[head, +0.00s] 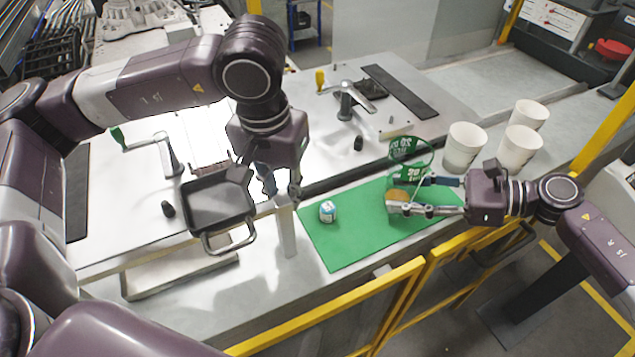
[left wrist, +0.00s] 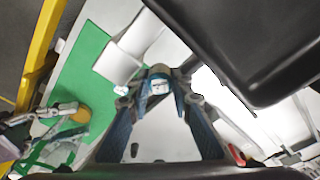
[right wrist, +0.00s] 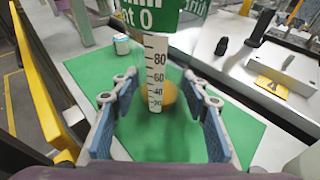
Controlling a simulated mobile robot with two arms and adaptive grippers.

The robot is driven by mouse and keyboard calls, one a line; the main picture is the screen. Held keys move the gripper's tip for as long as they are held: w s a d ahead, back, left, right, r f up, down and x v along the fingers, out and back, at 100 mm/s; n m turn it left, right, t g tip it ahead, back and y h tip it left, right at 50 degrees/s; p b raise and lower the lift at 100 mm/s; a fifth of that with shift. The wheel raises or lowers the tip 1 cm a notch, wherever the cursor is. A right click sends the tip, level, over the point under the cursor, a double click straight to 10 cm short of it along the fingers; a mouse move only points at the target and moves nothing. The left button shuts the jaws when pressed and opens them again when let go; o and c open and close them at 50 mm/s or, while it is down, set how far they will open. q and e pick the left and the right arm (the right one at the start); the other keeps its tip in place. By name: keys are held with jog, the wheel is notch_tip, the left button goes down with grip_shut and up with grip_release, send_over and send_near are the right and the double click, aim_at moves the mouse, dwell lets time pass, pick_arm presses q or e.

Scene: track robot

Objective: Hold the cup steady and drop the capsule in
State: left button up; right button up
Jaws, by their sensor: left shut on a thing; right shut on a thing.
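A clear cup with a green rim and label (head: 410,172) is upright over the green mat (head: 345,245). My right gripper (head: 392,197) is shut around its lower part. The right wrist view shows the cup's measuring scale (right wrist: 155,72) between the fingers. An orange-brown round shape (right wrist: 166,92) shows through the clear wall; I cannot tell if it is inside. In the head view, the left fingers hide this capsule.
A similar white and blue item (head: 327,211) stands on the mat between the grippers. Several white buckets (head: 465,147) stand behind the right gripper. A black tray-like thing (head: 218,203) with a handle is beside the left gripper. A yellow rail (head: 340,305) runs along the front.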

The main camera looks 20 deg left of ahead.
pick_arm(q)
jog(key=w+d+r, duration=0.6)
jog(key=d+r, duration=0.2)
jog(key=d, duration=0.1)
jog(key=w+d+r, duration=0.5)
jog(key=d+r, duration=0.3)
jog(key=d, duration=0.2)
jog(key=shift+w, duration=0.4)
jog(key=shift+a, duration=0.1)
notch_tip(320, 180, down, 7)
jog(key=shift+r, duration=0.2)
jog(key=o, duration=1)
jog(key=shift+c, duration=0.2)
